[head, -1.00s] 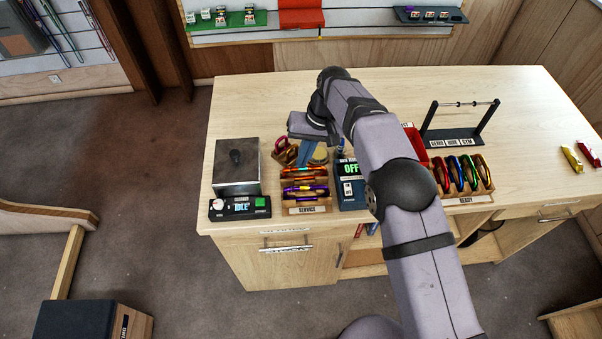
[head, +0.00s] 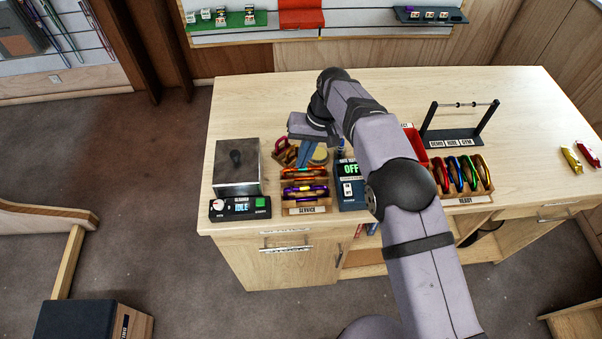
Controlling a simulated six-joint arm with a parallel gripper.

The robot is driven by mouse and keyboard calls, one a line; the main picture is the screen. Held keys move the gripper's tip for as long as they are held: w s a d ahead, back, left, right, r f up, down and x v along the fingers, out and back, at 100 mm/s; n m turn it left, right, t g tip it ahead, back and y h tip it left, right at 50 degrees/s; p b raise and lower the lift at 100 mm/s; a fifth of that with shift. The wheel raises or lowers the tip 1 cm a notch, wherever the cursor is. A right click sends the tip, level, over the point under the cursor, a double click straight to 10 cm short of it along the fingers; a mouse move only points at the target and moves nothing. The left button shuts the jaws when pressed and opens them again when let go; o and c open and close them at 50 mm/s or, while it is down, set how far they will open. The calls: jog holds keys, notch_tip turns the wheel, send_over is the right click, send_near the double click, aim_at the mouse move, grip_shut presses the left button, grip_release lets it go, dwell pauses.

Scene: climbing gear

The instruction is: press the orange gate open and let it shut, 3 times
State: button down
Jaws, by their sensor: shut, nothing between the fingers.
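An orange carabiner (head: 318,169) sits in the wooden rack labelled SERVICE (head: 306,210), behind a purple one (head: 304,189). My gripper (head: 303,164) is shut and empty, pointing down with its fingertips at the orange carabiner. I cannot tell whether the tips touch it. The orange gate itself is too small to make out, and the fingers hide part of that area.
A metal box with a black knob (head: 236,172) and a cleaner panel (head: 240,208) reading IDLE stand left of the rack. A device reading OFF (head: 351,170) stands right of it. The READY rack (head: 466,201) holds several carabiners. The right tabletop is largely clear.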

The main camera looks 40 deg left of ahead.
jog(key=shift+f+b, duration=0.45)
jog(key=shift+f, duration=0.95)
jog(key=shift+r+p, duration=2.4)
jog(key=shift+r, duration=1.3)
jog(key=shift+w+a+r+p, duration=0.2)
jog(key=shift+r+p, duration=0.15)
jog(key=shift+r, duration=0.15)
jog(key=shift+w+a+r+p, duration=0.15)
jog(key=shift+r+p, duration=0.15)
jog(key=shift+r, duration=0.15)
jog(key=shift+f, duration=1)
jog(key=shift+f+b, duration=1.3)
jog(key=shift+f, duration=1)
